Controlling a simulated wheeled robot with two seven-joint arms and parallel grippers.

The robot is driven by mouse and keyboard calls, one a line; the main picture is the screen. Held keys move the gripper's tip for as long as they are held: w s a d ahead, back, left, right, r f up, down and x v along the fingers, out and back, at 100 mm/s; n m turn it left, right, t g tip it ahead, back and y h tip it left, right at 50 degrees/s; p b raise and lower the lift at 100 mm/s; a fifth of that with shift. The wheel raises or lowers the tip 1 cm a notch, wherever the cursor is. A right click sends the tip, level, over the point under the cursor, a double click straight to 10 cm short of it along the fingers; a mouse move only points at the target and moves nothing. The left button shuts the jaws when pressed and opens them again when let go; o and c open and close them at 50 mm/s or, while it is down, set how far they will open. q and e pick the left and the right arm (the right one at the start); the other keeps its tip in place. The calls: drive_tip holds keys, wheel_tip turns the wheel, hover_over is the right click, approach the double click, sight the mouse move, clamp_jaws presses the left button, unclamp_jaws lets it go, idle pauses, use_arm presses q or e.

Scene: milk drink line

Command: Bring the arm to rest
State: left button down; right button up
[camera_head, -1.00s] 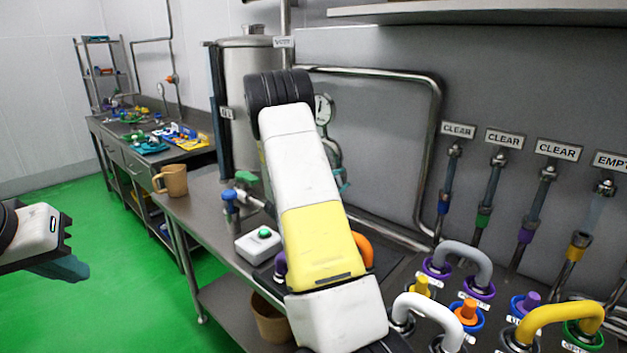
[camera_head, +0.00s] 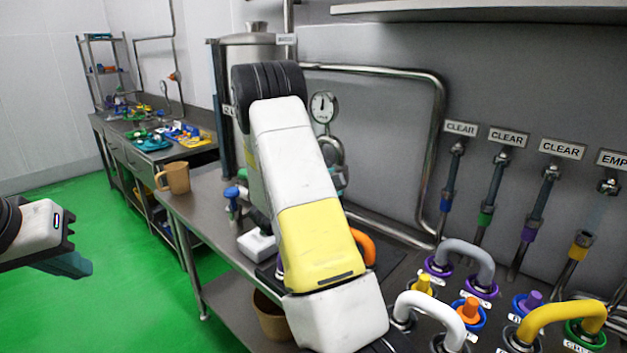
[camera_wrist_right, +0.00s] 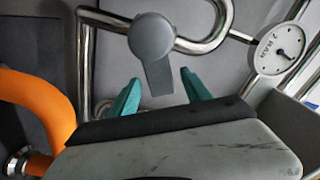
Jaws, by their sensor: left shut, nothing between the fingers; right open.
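My right arm (camera_head: 295,160), white with a yellow panel and a black joint, rises across the middle of the head view. Its gripper is mostly hidden behind the arm there. In the right wrist view my right gripper (camera_wrist_right: 160,92) has its two teal fingers spread apart with nothing held. Steel pipework and a grey paddle-shaped part (camera_wrist_right: 152,40) show beyond the fingers; I cannot tell the distance. My left gripper (camera_head: 80,264) is at the left edge of the head view, shut and empty above the green floor.
A steel tank (camera_head: 250,52) and a pressure gauge (camera_head: 323,107) stand behind my right arm. A tan mug (camera_head: 175,178) and a partly hidden white box (camera_head: 256,246) are on the counter. Coloured pipe loops, including a yellow one (camera_head: 562,312), stand at lower right. An orange loop (camera_wrist_right: 38,100) is close by.

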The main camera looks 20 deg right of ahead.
drive_tip(key=shift+v, duration=1.2)
drive_tip(key=w+a+r+n+t+y, duration=0.2)
drive_tip(key=a+r+n+t+y, duration=0.1)
drive_tip(key=a+r+n+y, duration=0.25)
drive_tip(key=w+a+r+n+t+y, duration=0.2)
drive_tip(key=a+r+n+y, duration=0.15)
drive_tip(key=a+y, duration=0.4)
drive_tip(key=s+a+r+n+y, duration=0.5)
drive_tip(key=s+a+n, duration=0.2)
drive_tip(key=s+a, duration=0.25)
drive_tip(key=s+a+f+n+g, duration=0.1)
drive_tip(key=s+n+g, duration=0.4)
drive_tip(key=s, duration=1.8)
drive_tip(key=a+n, duration=0.1)
drive_tip(key=n, duration=0.4)
drive_tip(key=shift+a+f+g+y, duration=0.25)
drive_tip(key=shift+f+g+y, duration=0.05)
drive_tip(key=shift+g+y, duration=0.1)
